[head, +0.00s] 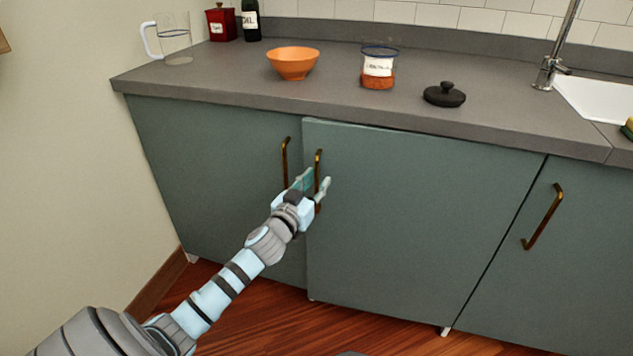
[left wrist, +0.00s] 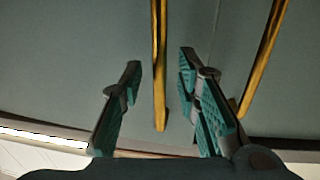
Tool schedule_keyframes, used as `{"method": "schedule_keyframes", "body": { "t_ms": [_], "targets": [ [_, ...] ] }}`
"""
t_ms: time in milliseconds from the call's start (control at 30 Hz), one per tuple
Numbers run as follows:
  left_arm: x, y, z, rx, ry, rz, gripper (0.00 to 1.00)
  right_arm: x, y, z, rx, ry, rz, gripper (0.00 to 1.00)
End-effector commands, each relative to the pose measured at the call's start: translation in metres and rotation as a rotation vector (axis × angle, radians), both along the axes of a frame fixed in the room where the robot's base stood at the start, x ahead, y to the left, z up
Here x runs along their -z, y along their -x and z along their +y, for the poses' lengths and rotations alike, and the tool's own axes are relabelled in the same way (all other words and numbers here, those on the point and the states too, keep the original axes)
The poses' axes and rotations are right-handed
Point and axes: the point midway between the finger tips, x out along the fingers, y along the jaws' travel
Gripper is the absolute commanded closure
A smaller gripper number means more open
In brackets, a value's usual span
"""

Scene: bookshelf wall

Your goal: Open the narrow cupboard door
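My left gripper (head: 313,180) is in front of the upright brass handle (head: 319,160) of the middle green cupboard door (head: 410,220). In the left wrist view, the fingers of this gripper (left wrist: 160,66) are apart, one on each side of the handle (left wrist: 159,95), with gaps on both sides. The middle door's left edge stands slightly proud of the left door (head: 215,170). The left door's own handle (head: 286,155) is just left of the gripper and also shows at the right in the left wrist view (left wrist: 262,55). My right gripper is not in view.
The grey countertop (head: 220,85) juts above the doors, bearing a glass jug (head: 175,45), an orange bowl (head: 292,65), a jar (head: 378,67) and a black lid (head: 444,95). A third door handle (head: 543,217) is at right. A wall (head: 60,150) is at left.

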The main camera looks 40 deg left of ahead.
Motion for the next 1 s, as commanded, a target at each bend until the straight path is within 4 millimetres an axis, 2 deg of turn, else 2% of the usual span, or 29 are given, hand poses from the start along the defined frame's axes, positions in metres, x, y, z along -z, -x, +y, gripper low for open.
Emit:
{"method": "schedule_keyframes", "body": {
  "t_ms": [100, 333, 500, 533, 1000],
  "targets": [
    [-0.0003, -0.0073, 0.0010, 0.001, 0.002, -0.001, 0.70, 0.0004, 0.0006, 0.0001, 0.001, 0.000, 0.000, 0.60],
    [0.0000, -0.0078, 0.0011, 0.001, 0.001, 0.000, 0.70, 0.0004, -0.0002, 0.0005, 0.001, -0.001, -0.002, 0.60],
    [0.0001, -0.0077, 0.0012, 0.001, 0.001, 0.000, 0.97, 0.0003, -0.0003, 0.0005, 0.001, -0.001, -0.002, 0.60],
    [0.0001, -0.0076, 0.0011, 0.001, 0.001, 0.000, 1.00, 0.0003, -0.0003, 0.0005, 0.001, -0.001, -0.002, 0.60],
    [0.0002, -0.0071, -0.0028, 0.001, 0.001, 0.001, 1.00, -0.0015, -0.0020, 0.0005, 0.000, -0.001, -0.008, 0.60]
  ]
}}
